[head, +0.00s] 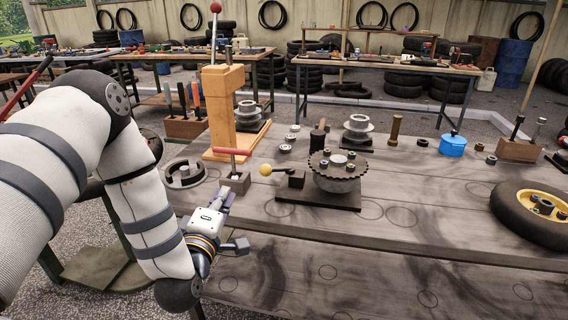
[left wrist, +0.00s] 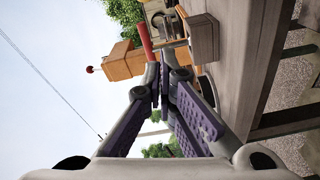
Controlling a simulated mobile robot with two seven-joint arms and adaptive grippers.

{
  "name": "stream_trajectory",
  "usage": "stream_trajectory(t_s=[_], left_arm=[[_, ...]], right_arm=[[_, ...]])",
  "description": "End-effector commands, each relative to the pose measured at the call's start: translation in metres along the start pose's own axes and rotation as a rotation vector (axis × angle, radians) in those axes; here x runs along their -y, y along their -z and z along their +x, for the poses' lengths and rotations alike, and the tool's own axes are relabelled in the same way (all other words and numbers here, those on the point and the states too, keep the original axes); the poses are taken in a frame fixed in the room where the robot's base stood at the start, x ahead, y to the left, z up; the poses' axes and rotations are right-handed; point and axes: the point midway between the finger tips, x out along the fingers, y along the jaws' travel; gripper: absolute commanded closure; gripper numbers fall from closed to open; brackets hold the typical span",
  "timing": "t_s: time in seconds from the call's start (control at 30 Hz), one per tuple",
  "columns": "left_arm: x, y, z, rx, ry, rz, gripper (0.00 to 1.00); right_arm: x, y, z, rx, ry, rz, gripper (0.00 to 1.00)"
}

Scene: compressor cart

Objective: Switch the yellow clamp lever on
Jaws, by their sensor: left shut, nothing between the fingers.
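The yellow clamp lever (head: 266,169) shows in the head view as a yellow ball on a short arm. The arm runs to a dark block on the flat base (head: 318,200) of a fixture with a toothed disc (head: 338,163). My left gripper (head: 225,196) is at the front edge of the bench, left of the yellow ball and nearer to me, apart from it. In the left wrist view its purple-padded fingers (left wrist: 160,88) meet at the tips, with nothing between them. The yellow lever is not visible in that view. My right gripper is out of view.
A red-handled lever (head: 232,151) stands on a small block just behind my left gripper; its red handle (left wrist: 145,40) shows beyond the fingertips. A tall wooden press (head: 220,105) stands behind. A yellow-rimmed wheel (head: 540,205) lies at right. The front middle of the bench is clear.

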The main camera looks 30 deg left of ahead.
Motion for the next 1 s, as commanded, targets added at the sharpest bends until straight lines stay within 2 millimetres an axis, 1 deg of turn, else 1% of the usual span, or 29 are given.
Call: stream_trajectory(t_s=[0.03, 0.13, 0.37, 0.47, 0.57, 0.97, 1.0], left_arm=[[-0.007, 0.006, 0.003, -0.021, -0.027, -0.027, 1.0], [-0.014, 0.011, 0.005, -0.04, -0.056, -0.054, 1.0], [-0.014, 0.011, 0.005, -0.039, -0.057, -0.054, 1.0], [-0.015, 0.011, 0.008, -0.039, -0.058, -0.053, 1.0], [-0.015, 0.011, 0.021, -0.04, -0.06, -0.052, 1.0], [-0.018, 0.014, 0.107, -0.038, -0.056, -0.05, 1.0], [-0.019, 0.005, 0.104, -0.033, -0.053, -0.051, 1.0]], right_arm=[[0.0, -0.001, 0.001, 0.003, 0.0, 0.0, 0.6], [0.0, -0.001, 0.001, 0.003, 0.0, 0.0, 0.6], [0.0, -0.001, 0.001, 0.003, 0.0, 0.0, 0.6], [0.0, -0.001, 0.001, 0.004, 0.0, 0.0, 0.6], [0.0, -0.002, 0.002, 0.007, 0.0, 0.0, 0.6], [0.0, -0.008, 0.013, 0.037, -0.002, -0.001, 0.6], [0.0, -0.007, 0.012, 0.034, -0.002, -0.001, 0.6]])
